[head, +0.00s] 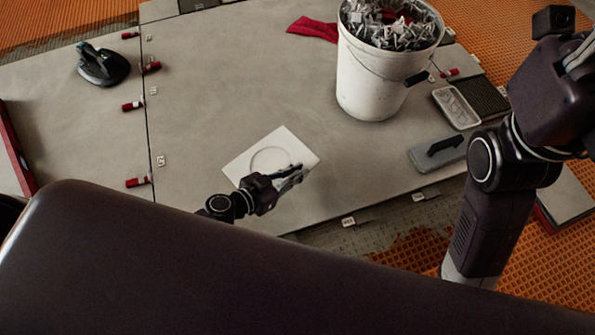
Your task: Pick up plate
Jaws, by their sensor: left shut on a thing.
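A white square plate (282,146) with a faint ring on its face lies at or just above the large grey tile, near the picture's middle. I cannot tell if it is lifted. My left gripper (292,178) is at the plate's near right edge, its fingers shut on it; the exact contact is hard to see. My right arm stands at the right. Part of its gripper (580,58) shows at the picture's upper right edge, cut off, and its fingers are unclear.
A white bucket (370,80) full of grey clips stands at the back right. Beside it are a clear tray (456,107), a grey float (438,153) and a red cloth (315,29). A black suction tool (103,66) is at the left. Red wedges line the tile joint.

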